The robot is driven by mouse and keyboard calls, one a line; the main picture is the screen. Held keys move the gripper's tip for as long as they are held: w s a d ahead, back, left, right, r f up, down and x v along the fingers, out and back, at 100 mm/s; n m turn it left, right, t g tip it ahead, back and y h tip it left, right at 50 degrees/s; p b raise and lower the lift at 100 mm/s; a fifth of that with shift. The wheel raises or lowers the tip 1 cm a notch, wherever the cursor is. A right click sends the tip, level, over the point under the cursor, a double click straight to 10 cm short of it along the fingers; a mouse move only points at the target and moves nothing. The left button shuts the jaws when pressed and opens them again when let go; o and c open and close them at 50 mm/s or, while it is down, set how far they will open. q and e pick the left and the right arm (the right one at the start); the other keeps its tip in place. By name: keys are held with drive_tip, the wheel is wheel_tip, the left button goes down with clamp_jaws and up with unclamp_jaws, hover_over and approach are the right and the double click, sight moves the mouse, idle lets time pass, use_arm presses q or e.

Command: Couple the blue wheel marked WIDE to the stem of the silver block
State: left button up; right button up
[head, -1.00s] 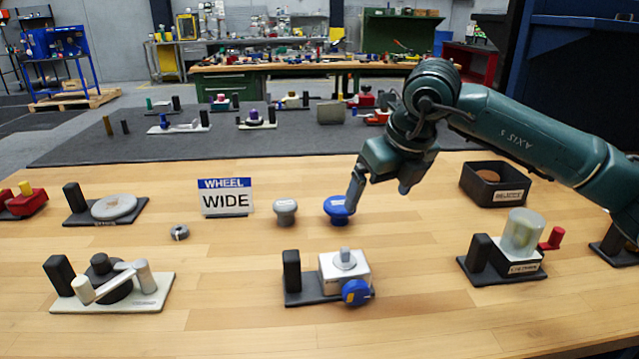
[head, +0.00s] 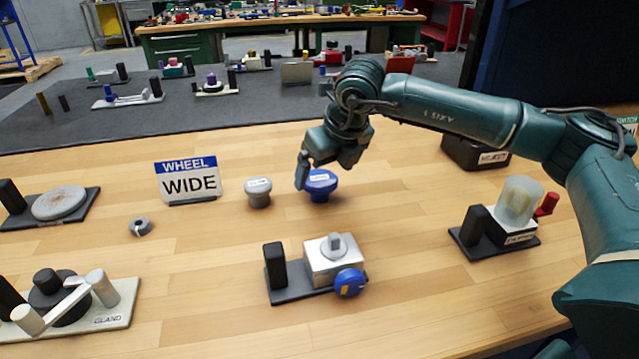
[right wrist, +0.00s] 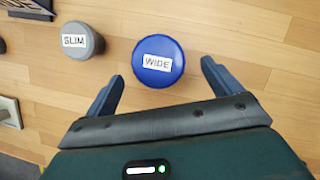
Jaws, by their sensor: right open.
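The blue wheel (head: 319,187) stands upright on the wooden table, right of a grey wheel. Its label reads WIDE in the right wrist view (right wrist: 158,61). My right gripper (head: 306,172) is at the blue wheel, pointing down, open and empty. In the right wrist view, its two fingers lie either side of the near part of the wheel, with gaps showing. The silver block (head: 325,268) sits on a dark base nearer the front, with a short grey stem (head: 334,245) on top and a blue knob (head: 349,283) on its front side. My left gripper is out of view.
The grey wheel (head: 258,192), marked SLIM in the wrist view, stands close left. A WHEEL WIDE sign (head: 188,182) and a small grey collar (head: 140,227) are farther left. A black post (head: 275,266) rises beside the silver block. Bare table lies between wheels and block.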

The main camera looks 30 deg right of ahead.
sight(321, 179)
drive_tip(key=x, duration=0.4)
drive_tip(key=shift+a+r, duration=0.1)
drive_tip(key=shift+w+f, duration=0.25)
drive_tip(key=shift+f, duration=0.25)
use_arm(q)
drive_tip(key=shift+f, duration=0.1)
use_arm(e)
drive_tip(key=shift+c, duration=0.5)
